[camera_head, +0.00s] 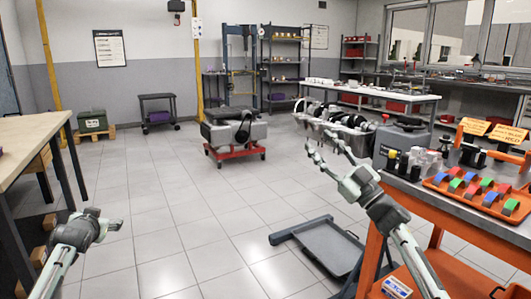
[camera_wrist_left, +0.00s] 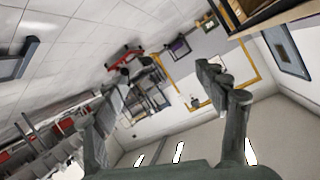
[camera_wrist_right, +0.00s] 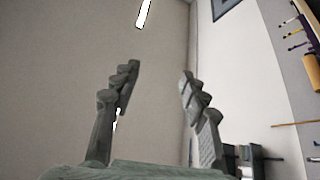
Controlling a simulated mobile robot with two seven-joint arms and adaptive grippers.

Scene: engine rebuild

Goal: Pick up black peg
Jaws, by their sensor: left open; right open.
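Several small dark upright cylinders stand on the grey top of the orange workbench (camera_head: 449,192) at the right of the head view. One black cylinder with a pale top (camera_head: 391,161) is at the bench's left edge; I cannot tell for sure which one is the black peg. My right gripper (camera_head: 322,142) is open and empty, raised in the air to the left of the bench and apart from it. It also shows open in the right wrist view (camera_wrist_right: 158,75). My left gripper (camera_head: 107,219) is open and empty over the floor, far from the bench. The left wrist view (camera_wrist_left: 162,80) shows its spread fingers.
An orange tray (camera_head: 432,185) of coloured pieces lies on the bench's right side. A grey machine part (camera_head: 403,139) stands at its back. A grey platform (camera_head: 328,246) is on the floor beside the bench. A wooden table (camera_head: 28,139) is at the left.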

